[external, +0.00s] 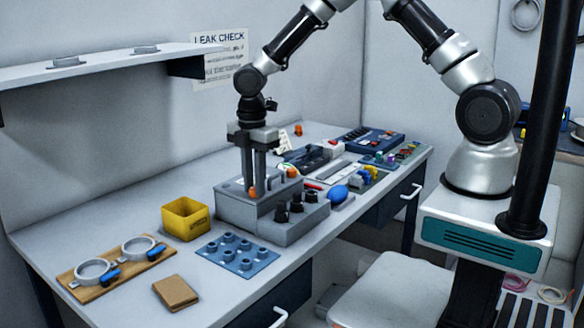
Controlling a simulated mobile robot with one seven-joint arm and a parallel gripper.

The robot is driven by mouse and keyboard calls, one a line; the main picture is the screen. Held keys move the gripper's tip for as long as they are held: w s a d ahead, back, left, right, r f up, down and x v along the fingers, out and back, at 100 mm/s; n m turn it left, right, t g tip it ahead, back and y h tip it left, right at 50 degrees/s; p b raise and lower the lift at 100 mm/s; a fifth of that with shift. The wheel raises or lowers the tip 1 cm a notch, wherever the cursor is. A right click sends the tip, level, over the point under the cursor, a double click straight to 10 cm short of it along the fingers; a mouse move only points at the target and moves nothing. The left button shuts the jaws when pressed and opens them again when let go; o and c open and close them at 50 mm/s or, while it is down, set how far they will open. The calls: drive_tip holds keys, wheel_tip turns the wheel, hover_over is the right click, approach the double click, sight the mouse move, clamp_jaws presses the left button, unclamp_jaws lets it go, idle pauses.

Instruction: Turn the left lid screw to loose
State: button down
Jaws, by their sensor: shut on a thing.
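The grey box (239,211) stands on the bench with a flat lid on top. The left lid screw (252,193), a small orange knob, shows at my fingertips on the lid. My gripper (253,191) points straight down over the lid and is shut on this screw. The fingers cover part of it, so its turn position cannot be read. Another orange knob (292,172) sits farther right and back on the lid, apart from my gripper.
Black knobs (296,205) stand on the box's lower front step. A blue plate with pegs (238,256), a yellow bin (186,219), a brown pad (176,292) and a wooden board with two rings (98,282) lie to the left. Several tools crowd the right.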

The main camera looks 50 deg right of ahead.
idle(0.4)
drive_tip(key=c, duration=1.5)
unclamp_jaws()
drive_tip(key=shift+c, duration=0.2)
wheel_tip(320, 180, up, 17)
drive_tip(key=p, duration=0.1)
drive_tip(key=shift+r, duration=0.2)
drive_tip(key=shift+r, duration=0.1)
